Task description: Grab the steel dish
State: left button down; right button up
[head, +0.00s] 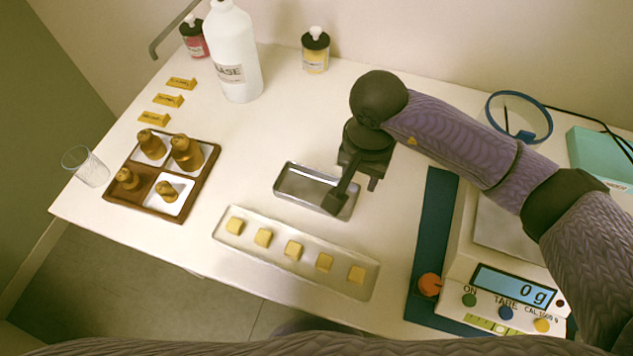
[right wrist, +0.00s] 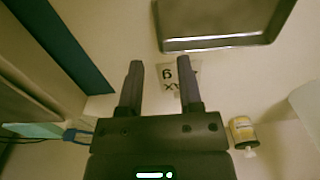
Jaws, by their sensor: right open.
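The steel dish (head: 296,184) is a small grey rectangular tray lying on the white table, near the middle of the head view. It shows at the top of the right wrist view (right wrist: 215,42), cut off by the frame edge. My right gripper (head: 355,193) is open and empty, above the right end of the dish in the head view, and hides part of that end. In the right wrist view the two fingers (right wrist: 160,66) are apart, pointing towards the dish, with nothing between them but table and a printed label. My left gripper is not in view.
A long tray (head: 228,233) with several yellow cubes lies in front of the dish. A scale (head: 480,272) reading 0 g stands at right. A wooden tray (head: 193,204) with brown bottles, a glass (head: 90,170) and a white bottle (head: 234,60) are at left.

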aim_at(355, 201)
jog(key=f, duration=0.2)
jog(key=f+b, duration=0.1)
jog(key=f, duration=0.3)
jog(key=shift+s+f+b, duration=0.25)
jog(key=shift+s+b, duration=0.15)
grip_shut()
